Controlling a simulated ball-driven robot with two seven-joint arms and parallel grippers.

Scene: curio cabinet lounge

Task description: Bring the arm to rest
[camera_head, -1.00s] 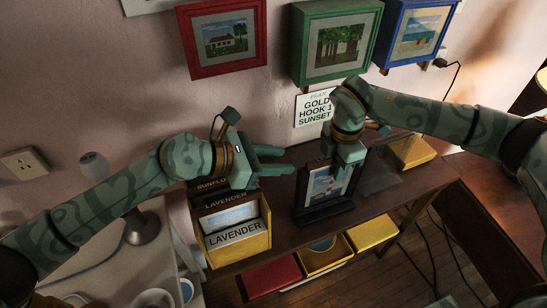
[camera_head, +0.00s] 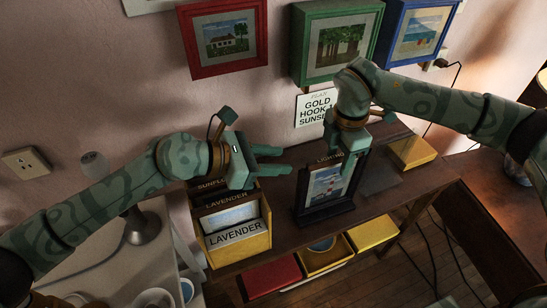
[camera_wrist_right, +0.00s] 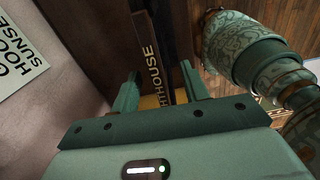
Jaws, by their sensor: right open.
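My right gripper (camera_wrist_right: 160,92) is open in the right wrist view, its two fingers apart. The top edge of a dark picture stand (camera_wrist_right: 151,55) with lettering ending in "HTHOUSE" shows between and beyond them. In the head view my right gripper (camera_head: 352,148) hangs just above and behind that stand (camera_head: 325,214), which stands upright on the shelf and holds a lighthouse picture.
Red (camera_head: 233,68), green (camera_head: 296,75) and blue (camera_head: 380,55) framed pictures hang on the wall. A sign (camera_head: 312,110) is below the green one. Yellow boxes and a red box (camera_head: 270,277) lie around the wooden shelf (camera_head: 385,200). A lamp (camera_head: 142,228) stands at left.

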